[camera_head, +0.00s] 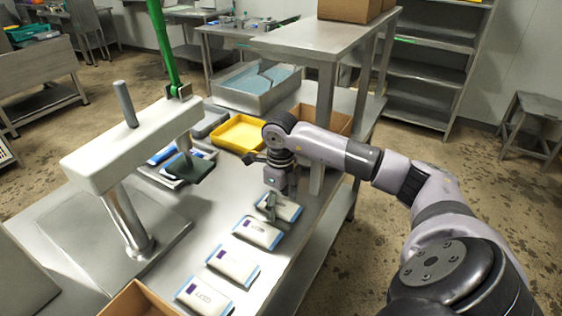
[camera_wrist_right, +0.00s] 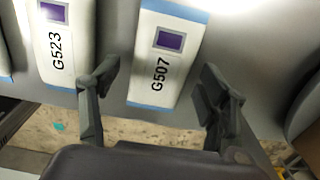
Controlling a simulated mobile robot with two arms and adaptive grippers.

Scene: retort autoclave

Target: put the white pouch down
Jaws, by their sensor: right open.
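A white pouch with pale blue ends, a purple square and the label G507 (camera_wrist_right: 165,60) lies flat on the steel table. In the head view it is the farthest of a row of similar pouches (camera_head: 285,208), partly hidden by my right gripper (camera_head: 270,207). In the right wrist view my right gripper (camera_wrist_right: 160,75) is open, with one finger on each side of the G507 pouch and gaps between. A second white pouch, G523 (camera_wrist_right: 60,45), lies beside it, outside the left finger. My left gripper is not in view.
More white pouches (camera_head: 232,265) lie along the table's front edge. A yellow tray (camera_head: 243,121), a cardboard box (camera_head: 335,118) and a metal bin (camera_head: 238,98) stand behind. A white press (camera_head: 130,150) with a green bar stands left. A raised shelf leg is close to my right wrist.

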